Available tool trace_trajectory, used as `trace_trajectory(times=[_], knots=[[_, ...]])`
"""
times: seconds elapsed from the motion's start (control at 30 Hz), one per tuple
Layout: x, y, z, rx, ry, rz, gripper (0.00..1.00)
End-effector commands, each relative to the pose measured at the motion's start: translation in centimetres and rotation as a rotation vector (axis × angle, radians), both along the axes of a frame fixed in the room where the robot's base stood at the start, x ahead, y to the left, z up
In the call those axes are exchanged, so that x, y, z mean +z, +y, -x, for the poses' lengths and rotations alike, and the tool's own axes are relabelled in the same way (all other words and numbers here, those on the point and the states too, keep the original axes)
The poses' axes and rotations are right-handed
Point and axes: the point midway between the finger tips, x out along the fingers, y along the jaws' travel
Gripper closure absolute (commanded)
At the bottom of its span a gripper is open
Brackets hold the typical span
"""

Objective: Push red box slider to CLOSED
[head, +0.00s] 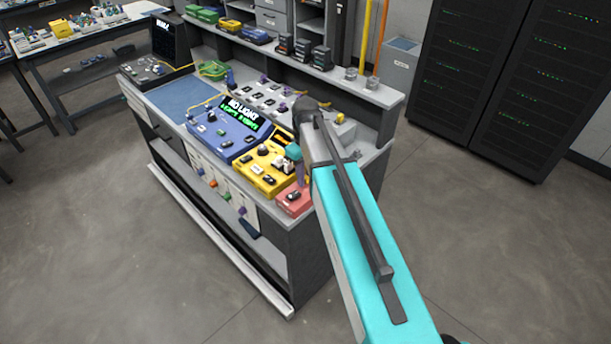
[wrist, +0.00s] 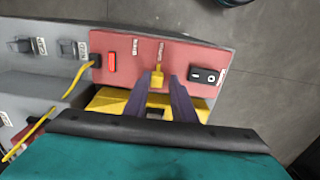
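The red box (wrist: 185,52) fills the upper middle of the wrist view. It also shows at the front right end of the bench in the head view (head: 284,204). On its face are a bright red block (wrist: 112,61), a small yellow piece (wrist: 157,78) and a black switch-like part (wrist: 204,76) with a white mark. I cannot tell for sure which is the slider; the labels are too small to read. My gripper (wrist: 159,78) has two purple fingers standing apart, one on each side of the yellow piece. In the head view my arm hides part of the gripper.
A yellow box (head: 262,167) and a blue box (head: 225,132) with a lit display stand beside the red box. In the wrist view, yellow cables (wrist: 76,80) run left of the red box over a grey panel (wrist: 40,75). Open floor (head: 480,230) lies to the right.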

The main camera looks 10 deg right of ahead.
Motion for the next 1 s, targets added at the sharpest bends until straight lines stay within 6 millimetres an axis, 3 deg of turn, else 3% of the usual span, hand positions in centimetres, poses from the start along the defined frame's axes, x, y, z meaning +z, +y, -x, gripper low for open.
trace_trajectory(times=[0.37,1.0], knots=[[2.4,0.0,-0.1,0.0,-0.003,0.001,0.77],[9.3,-0.1,-0.1,-0.001,-0.002,0.0,0.77]])
